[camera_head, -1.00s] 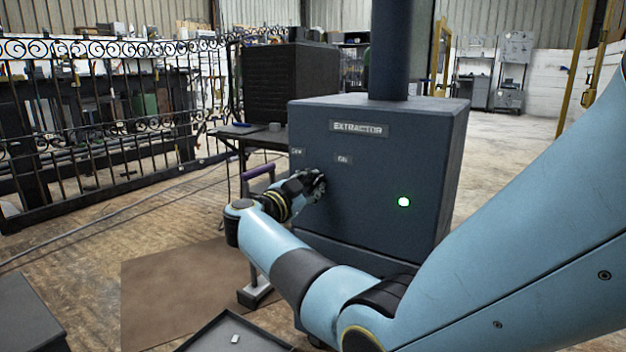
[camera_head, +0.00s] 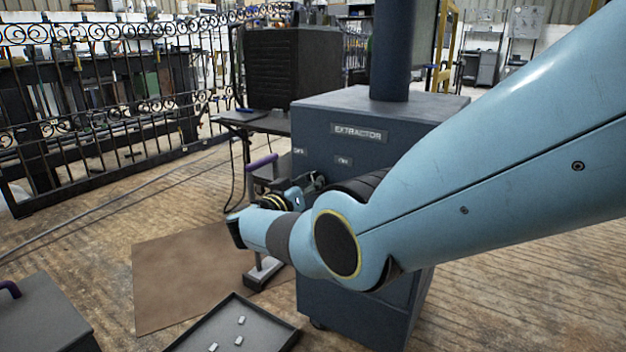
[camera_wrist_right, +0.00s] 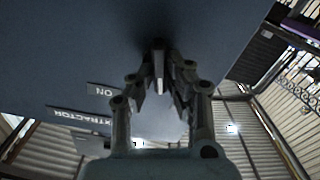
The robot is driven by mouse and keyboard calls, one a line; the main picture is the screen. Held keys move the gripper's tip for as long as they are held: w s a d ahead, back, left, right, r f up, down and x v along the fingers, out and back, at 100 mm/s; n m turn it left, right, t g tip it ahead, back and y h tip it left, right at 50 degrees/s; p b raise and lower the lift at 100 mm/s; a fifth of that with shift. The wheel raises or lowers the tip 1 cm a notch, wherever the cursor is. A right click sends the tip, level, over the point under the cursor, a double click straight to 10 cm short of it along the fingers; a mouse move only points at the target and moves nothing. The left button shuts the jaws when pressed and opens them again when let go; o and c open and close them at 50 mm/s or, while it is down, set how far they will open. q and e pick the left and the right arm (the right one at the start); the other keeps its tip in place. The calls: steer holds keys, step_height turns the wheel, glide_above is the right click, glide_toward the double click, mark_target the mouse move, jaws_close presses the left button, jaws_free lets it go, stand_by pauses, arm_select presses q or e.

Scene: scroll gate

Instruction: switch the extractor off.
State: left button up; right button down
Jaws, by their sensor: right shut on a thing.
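The dark blue extractor (camera_head: 312,122) stands in the middle of the head view, with its name sign (camera_head: 359,133) high on the front. Two small labels sit below: a left one (camera_head: 299,152) too small to read, and one (camera_head: 343,160) that reads ON in the wrist view (camera_wrist_right: 103,90). My right gripper (camera_head: 316,181) is at the front face, partly hidden by my own arm. In the wrist view my right gripper (camera_wrist_right: 159,84) is closed on a thin pale lever (camera_wrist_right: 158,68) at the panel. My arm covers the lower right front. My left gripper is out of view.
A black tray (camera_head: 279,334) with several small pale pieces lies front centre, beside a brown mat (camera_head: 180,270). A table with a black box (camera_head: 290,70) stands behind. An iron gate (camera_head: 90,110) is at left.

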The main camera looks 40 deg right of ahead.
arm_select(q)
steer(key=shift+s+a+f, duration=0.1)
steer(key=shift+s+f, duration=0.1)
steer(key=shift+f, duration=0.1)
arm_select(e)
steer(key=shift+w+a+f+n, duration=0.1)
steer(key=shift+n, duration=2.1)
steer(key=c, duration=1.3)
jaws_free()
steer(key=shift+c, duration=0.2)
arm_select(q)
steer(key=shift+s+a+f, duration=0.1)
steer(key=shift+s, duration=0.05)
arm_select(e)
steer(key=v, duration=1.2)
steer(key=shift+f, duration=0.1)
